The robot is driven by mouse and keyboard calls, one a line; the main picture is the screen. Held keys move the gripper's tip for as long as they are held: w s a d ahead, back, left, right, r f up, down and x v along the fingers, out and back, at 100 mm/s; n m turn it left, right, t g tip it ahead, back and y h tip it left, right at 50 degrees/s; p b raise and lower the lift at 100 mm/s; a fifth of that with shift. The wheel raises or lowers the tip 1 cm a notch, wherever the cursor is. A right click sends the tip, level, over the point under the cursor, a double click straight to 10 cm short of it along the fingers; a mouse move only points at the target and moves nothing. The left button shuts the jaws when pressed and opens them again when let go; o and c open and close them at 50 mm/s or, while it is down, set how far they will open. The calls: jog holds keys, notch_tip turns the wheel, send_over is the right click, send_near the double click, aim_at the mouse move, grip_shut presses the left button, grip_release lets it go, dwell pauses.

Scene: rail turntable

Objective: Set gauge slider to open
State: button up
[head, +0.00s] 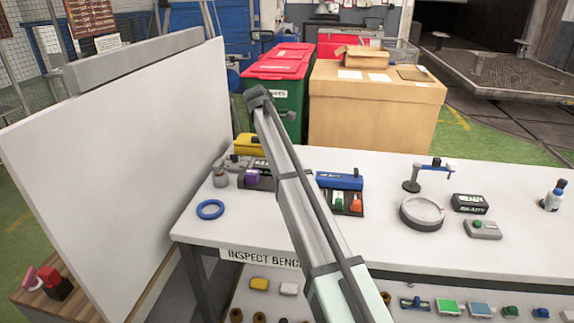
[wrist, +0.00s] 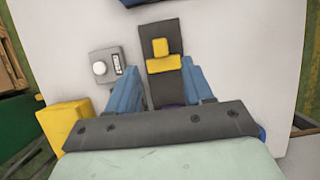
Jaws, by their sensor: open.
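In the wrist view, a dark narrow plate carries a yellow piece (wrist: 163,63) with a raised yellow block on it. It looks like the gauge slider, but no label is readable on it. My gripper (wrist: 160,72) is open, with one blue finger on each side of the dark plate (wrist: 154,31), just below the yellow piece in the picture. I cannot tell whether a finger touches anything. The near end of the plate is hidden by the gripper. In the head view my arm covers this spot, and the gripper fingers are hidden.
A grey box with a white knob (wrist: 99,68) sits left of the plate. A yellow box (wrist: 66,124) is at the lower left. In the head view, a blue-topped box (head: 340,180), a purple block (head: 252,177) and a blue ring (head: 210,209) stand near my arm.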

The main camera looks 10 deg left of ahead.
jog(key=shift+v, duration=1.75)
jog(key=shift+d, duration=0.15)
